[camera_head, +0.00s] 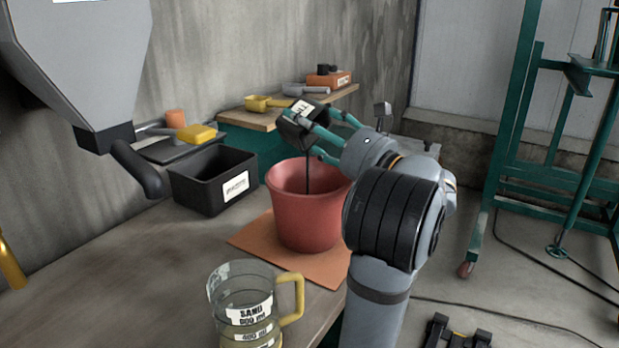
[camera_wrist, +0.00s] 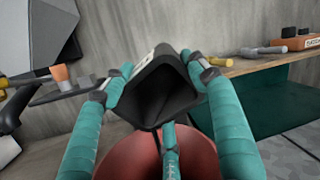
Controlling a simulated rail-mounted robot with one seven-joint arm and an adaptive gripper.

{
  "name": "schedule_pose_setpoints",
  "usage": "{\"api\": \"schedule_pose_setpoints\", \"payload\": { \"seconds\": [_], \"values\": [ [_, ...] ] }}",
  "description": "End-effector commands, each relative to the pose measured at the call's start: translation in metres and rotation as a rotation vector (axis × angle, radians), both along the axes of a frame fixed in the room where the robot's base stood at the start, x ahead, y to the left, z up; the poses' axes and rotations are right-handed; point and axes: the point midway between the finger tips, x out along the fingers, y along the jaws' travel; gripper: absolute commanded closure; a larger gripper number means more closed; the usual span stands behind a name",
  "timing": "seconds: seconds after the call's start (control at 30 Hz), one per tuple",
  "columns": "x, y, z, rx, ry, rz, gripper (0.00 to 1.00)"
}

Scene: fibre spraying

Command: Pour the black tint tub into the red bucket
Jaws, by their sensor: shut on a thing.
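The red bucket (camera_head: 302,212) stands upright on an orange mat (camera_head: 258,240) on the table. My gripper (camera_head: 310,128) is shut on the black tint tub (camera_head: 290,130), which has a white label, and holds it tilted above the bucket. A thin dark stream (camera_head: 307,172) runs from the tub down into the bucket. In the wrist view the tub (camera_wrist: 160,92) sits between the teal fingers (camera_wrist: 160,85), its dark opening facing the camera, with the red bucket (camera_wrist: 130,155) below. The bucket's bottom is hidden.
A clear jug (camera_head: 240,290) labelled sand stands at the table's front. A black bin (camera_head: 205,180) is left of the bucket. A grey hopper (camera_head: 85,60) hangs at upper left. A shelf (camera_head: 340,93) behind holds scoops. A green frame (camera_head: 500,120) stands at right.

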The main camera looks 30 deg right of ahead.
Motion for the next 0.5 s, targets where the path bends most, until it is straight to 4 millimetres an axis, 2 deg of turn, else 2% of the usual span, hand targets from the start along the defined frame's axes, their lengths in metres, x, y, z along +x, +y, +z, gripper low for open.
{"api": "schedule_pose_setpoints", "payload": {
  "seconds": [0.5],
  "values": [
    [-0.0037,-0.0014,0.0055,0.018,-0.055,0.0,0.76]
  ]
}}
